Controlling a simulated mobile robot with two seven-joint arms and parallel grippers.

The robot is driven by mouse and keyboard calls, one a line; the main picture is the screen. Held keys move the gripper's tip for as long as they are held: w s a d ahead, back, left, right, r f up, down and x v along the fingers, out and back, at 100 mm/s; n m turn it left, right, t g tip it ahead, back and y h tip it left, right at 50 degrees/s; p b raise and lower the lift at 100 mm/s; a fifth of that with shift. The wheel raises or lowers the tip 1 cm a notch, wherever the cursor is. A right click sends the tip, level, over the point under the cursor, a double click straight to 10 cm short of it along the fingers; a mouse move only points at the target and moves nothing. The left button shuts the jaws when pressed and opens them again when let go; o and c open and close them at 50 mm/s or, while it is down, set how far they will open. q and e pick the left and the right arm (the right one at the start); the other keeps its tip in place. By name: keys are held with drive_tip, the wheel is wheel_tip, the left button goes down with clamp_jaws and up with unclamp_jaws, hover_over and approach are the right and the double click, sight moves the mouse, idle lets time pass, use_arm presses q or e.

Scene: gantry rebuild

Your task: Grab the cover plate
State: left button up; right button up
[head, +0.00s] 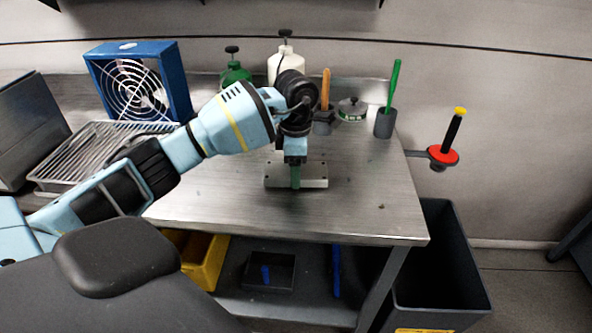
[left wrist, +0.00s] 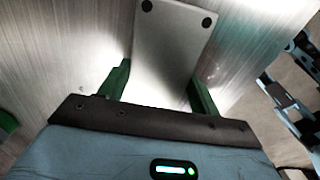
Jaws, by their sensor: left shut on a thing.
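The cover plate (head: 315,174) is a flat grey metal plate with dark holes near its corners. In the left wrist view the plate (left wrist: 172,45) runs between the two green fingers. My left gripper (head: 295,178) points down over the plate and is shut on it; in the left wrist view the fingers (left wrist: 160,84) stand on either side of it. I cannot tell whether the plate is clear of the bench. My right gripper is not in view.
On the steel bench (head: 370,215) stand a blue fan (head: 140,80), a wire rack (head: 95,155), a green bottle (head: 234,76), a white bottle (head: 286,62) and a cup with a green-handled tool (head: 391,95). A dark bin (head: 440,275) stands at right. The bench's front right is clear.

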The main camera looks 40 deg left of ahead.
use_arm(q)
drive_tip(key=r, duration=0.3)
drive_tip(key=shift+d, duration=0.25)
drive_tip(key=s+d, duration=0.2)
drive_tip(key=d, duration=0.2)
drive_tip(key=s+d+r, duration=0.1)
drive_tip(key=s+d, duration=0.2)
drive_tip(key=d, duration=0.2)
drive_tip(key=s+d, duration=0.2)
drive_tip(key=d, duration=0.2)
drive_tip(key=shift+s+d+r+b, duration=0.2)
drive_tip(key=shift+d+b, duration=0.15)
drive_tip(key=shift+b, duration=0.05)
